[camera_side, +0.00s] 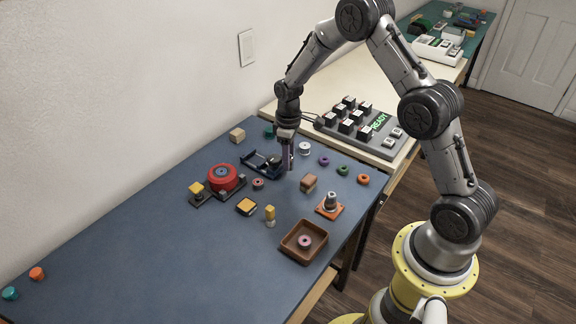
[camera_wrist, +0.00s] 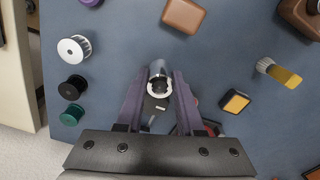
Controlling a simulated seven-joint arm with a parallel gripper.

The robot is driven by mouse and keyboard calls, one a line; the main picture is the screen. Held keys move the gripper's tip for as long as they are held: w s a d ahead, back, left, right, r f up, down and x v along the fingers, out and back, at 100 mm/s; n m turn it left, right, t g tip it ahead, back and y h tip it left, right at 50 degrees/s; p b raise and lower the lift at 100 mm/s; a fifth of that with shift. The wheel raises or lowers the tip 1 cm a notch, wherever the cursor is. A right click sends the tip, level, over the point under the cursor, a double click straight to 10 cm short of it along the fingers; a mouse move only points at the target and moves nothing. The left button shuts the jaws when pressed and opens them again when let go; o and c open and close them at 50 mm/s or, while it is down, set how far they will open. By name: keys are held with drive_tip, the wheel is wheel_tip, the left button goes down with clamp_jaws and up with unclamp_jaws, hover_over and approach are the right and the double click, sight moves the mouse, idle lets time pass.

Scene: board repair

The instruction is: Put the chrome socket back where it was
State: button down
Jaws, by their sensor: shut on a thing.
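My gripper (camera_wrist: 157,90) is shut on the chrome socket (camera_wrist: 159,87), a short grey cylinder with a bright toothed ring and dark bore, seen between the two purple fingers in the wrist view. In the side view my gripper (camera_side: 288,166) points down at the blue mat, beside a dark blue holder (camera_side: 252,166) on its left. The socket cannot be made out clearly there. Whether it touches the mat or the holder, I cannot tell.
A white pulley (camera_side: 304,148) and a brown block (camera_side: 308,182) are close to my gripper. A red disc on a stand (camera_side: 222,177) is to the left. The mat's left part is mostly clear.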

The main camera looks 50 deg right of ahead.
drive_tip(key=shift+w+f, duration=0.15)
drive_tip(key=shift+f, duration=1.55)
drive_tip(key=shift+f, duration=0.2)
drive_tip(key=c, duration=0.5)
unclamp_jaws()
drive_tip(key=shift+c, duration=0.2)
drive_tip(key=shift+r, duration=0.1)
